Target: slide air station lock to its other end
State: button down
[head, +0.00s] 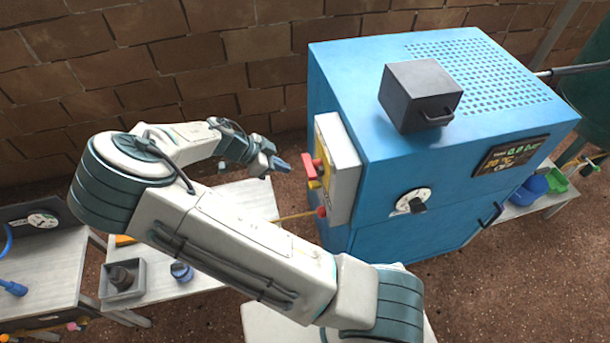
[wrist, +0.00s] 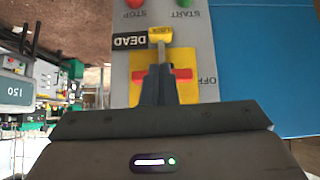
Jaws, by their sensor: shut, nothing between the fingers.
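The air station is a large blue cabinet (head: 385,160) with a pale control panel (head: 342,150) on its left side. In the wrist view, upside down, the panel carries a yellow plate with a red handle (wrist: 182,75). A small yellow tab (wrist: 160,34), seemingly the lock, sits just above the handle, beside a black "DEAD" label (wrist: 130,41). "OFF" is printed on the other side. My gripper (wrist: 158,72) is shut and empty, its fingertips in front of the red handle, hiding its middle. In the head view my gripper (head: 283,165) is a little left of the panel; contact cannot be told.
A red STOP button (wrist: 134,3) and a green START button (wrist: 184,3) are on the panel. A dark box with a handle (head: 420,95) stands on the cabinet. A low bench (head: 240,200) lies below my arm. A brick wall (head: 150,60) is behind.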

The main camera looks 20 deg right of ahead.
jog(key=p+x, duration=0.2)
jog(key=x, duration=0.8)
jog(key=shift+w, duration=0.25)
notch_tip(320, 180, down, 3)
jog(key=b, duration=0.3)
jog(key=shift+s, duration=0.15)
jog(key=shift+f, duration=0.1)
jog(key=shift+a, duration=0.1)
jog(key=p+v, duration=0.3)
jog(key=v, duration=0.7)
jog(key=shift+r, duration=0.4)
